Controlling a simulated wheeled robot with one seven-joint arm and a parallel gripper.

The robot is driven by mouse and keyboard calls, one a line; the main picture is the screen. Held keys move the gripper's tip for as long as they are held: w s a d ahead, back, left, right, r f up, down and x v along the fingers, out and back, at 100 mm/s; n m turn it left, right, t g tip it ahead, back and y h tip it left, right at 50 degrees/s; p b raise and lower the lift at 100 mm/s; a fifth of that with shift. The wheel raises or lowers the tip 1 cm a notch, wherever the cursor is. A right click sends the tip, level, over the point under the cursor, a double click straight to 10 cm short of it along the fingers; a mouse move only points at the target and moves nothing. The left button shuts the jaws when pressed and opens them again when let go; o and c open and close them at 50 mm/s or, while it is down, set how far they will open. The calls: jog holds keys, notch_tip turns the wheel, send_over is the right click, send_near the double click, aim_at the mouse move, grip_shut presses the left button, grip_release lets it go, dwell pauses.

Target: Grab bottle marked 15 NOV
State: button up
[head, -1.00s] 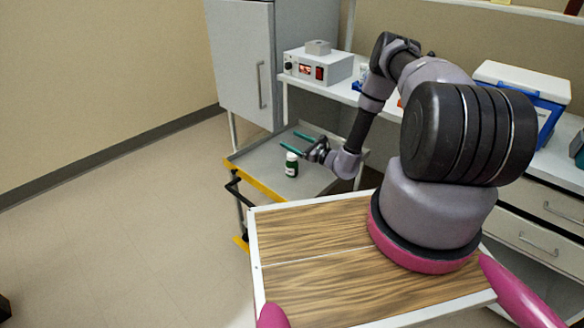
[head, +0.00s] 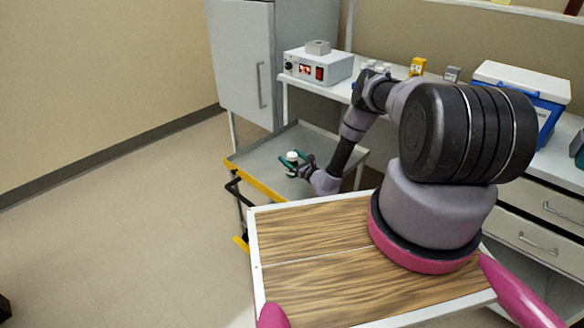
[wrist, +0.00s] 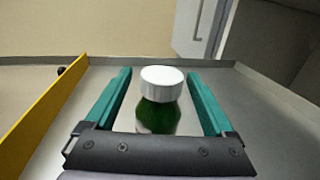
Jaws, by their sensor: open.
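A green bottle with a white ribbed cap (wrist: 160,95) stands upright on the grey cart tray (head: 262,160). In the head view its white cap (head: 292,156) shows between the fingers. My gripper (head: 293,161) is low over the tray with its teal fingers on either side of the bottle. In the wrist view the open gripper (wrist: 160,100) has a visible gap between each finger and the bottle. No label text or date can be read on the bottle; its lower part is hidden by the gripper body.
The cart has a yellow front edge (head: 258,180) and a black handle (head: 238,189). A grey cabinet (head: 240,60) stands behind it. A bench behind holds a control box (head: 318,68) and a blue-and-white cooler (head: 522,90). The rest of the tray looks clear.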

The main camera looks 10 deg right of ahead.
jog(key=shift+x, duration=1.35)
grip_shut()
